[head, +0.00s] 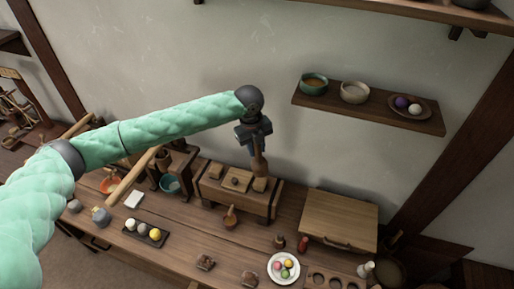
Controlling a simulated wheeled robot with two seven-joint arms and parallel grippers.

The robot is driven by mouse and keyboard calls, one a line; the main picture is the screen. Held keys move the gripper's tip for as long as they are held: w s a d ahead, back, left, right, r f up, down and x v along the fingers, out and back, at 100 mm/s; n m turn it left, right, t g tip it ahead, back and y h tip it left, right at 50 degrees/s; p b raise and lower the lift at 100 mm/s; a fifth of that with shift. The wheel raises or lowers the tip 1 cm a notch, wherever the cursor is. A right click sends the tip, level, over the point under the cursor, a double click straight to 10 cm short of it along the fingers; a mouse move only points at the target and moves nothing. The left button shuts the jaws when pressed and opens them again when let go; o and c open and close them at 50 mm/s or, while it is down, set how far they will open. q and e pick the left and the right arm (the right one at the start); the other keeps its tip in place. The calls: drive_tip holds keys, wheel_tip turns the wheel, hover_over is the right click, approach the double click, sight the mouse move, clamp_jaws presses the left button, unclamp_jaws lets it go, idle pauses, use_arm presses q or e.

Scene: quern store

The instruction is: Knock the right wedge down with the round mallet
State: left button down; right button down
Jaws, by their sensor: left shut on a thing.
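My left gripper (256,146) is shut on the handle of the brown round mallet (259,166), which hangs head down. The mallet head is just above or at the right wedge (260,184) in the picture; I cannot tell whether they touch. The right wedge is a pale wooden block at the right end of the wooden press box (234,198). A similar left wedge (216,171) stands at the other end, with a wooden block (236,182) with a dark spot between them. My right gripper is out of view.
A wooden chest (340,218) stands right of the box. A wall shelf (370,109) with bowls is at upper right.

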use_arm(q)
drive_tip(key=shift+w, duration=0.1)
drive_tip(key=shift+r, duration=0.15)
drive_tip(key=shift+r+p, duration=0.3)
drive_tip(key=shift+r, duration=1.55)
